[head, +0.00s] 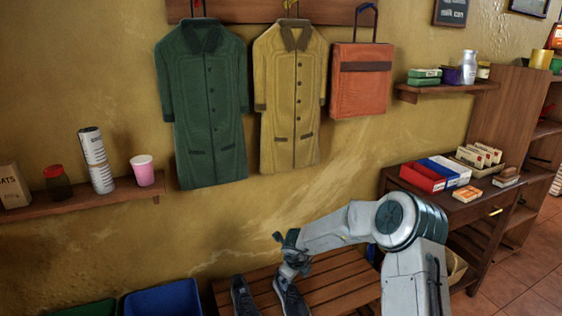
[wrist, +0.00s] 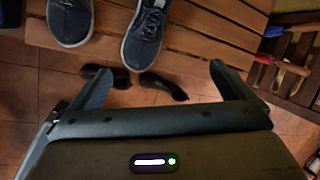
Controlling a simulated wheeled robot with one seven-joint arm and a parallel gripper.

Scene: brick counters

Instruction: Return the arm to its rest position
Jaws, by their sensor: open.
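My arm reaches in from the lower right of the head view, bent at its elbow. My gripper (head: 292,268) hangs low at its far end, above the wooden slatted bench (head: 340,278) and by the shoes. In the wrist view my gripper (wrist: 155,85) has its two fingers spread wide with nothing between them. A pair of dark blue shoes with pale soles (wrist: 144,36) stands on the bench (wrist: 205,42), beyond the fingertips. The shoes also show in the head view (head: 290,297), partly hidden by my gripper.
A green coat (head: 205,100), a tan coat (head: 290,100) and an orange bag (head: 360,90) hang on the wall. A desk (head: 470,208) with boxes stands right. Blue (head: 165,300) and green bins sit lower left. Dark shoes (wrist: 105,88) lie on the tiled floor under the bench.

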